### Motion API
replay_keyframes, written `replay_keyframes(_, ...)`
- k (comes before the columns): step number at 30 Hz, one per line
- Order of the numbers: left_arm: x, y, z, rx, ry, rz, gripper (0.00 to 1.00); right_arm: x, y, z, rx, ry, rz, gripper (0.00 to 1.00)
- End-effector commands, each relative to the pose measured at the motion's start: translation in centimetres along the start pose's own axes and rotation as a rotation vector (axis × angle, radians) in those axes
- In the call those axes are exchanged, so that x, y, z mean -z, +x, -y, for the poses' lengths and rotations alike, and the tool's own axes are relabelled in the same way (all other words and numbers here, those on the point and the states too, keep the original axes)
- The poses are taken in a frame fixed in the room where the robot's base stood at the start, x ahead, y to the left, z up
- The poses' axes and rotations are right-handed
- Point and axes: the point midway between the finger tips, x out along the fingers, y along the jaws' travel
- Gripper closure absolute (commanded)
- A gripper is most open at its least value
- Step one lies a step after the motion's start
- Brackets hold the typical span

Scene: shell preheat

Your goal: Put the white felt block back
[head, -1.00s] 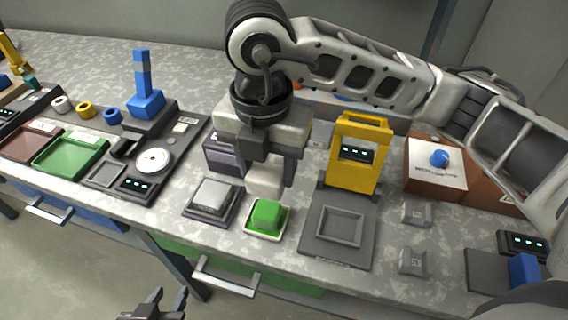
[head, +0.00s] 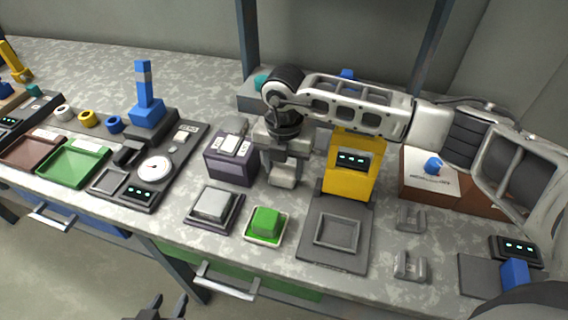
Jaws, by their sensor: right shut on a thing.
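The white felt block (head: 284,174) is between the fingers of my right gripper (head: 284,163), which is shut on it. The fingers hide the block's upper part. It is right of the dark purple box (head: 231,170) and left of the yellow press (head: 349,176). I cannot tell whether its underside touches the table. My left gripper (head: 168,308) shows at the bottom edge, its two fingers apart and empty, off the front of the table.
A green block (head: 265,221) sits in a pale tray, beside a grey block (head: 214,203) on a dark base. A grey plate with a square recess (head: 338,232) lies before the press. Small grey holders (head: 410,265) and a box with a blue knob (head: 432,165) are right.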

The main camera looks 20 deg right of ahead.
Motion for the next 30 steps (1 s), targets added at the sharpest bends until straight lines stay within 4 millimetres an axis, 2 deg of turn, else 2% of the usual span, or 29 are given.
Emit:
replay_keyframes(3,0.3,-0.1,0.1,0.003,-0.003,-0.007,0.64,0.0,0.7,0.0,-0.002,0.001,0.0,0.68)
replay_keyframes(13,-0.1,0.4,0.0,0.005,-0.012,-0.005,0.64,0.0,1.2,0.0,-0.002,0.001,0.001,0.68)
replay_keyframes(14,0.0,0.3,0.0,0.004,-0.012,-0.003,0.64,0.0,1.1,0.0,-0.002,0.001,0.001,0.42)
replay_keyframes(15,0.0,0.2,0.0,0.004,-0.012,-0.001,0.64,0.0,1.0,0.0,-0.002,0.001,0.001,0.31)
replay_keyframes(16,0.0,0.2,0.0,0.004,-0.012,0.0,0.64,0.0,1.0,0.0,-0.001,0.001,0.001,0.28)
replay_keyframes(24,0.1,0.1,0.0,0.004,-0.009,0.0,0.64,0.0,0.9,0.0,-0.001,0.001,0.0,0.28)
replay_keyframes(28,0.1,0.1,0.1,0.004,-0.006,-0.001,0.64,-0.1,0.0,-0.1,-0.002,0.0,0.002,0.28)
replay_keyframes(30,-0.1,0.1,0.0,0.003,-0.006,-0.001,0.64,-0.1,-1.1,-0.1,-0.004,-0.001,0.004,0.28)
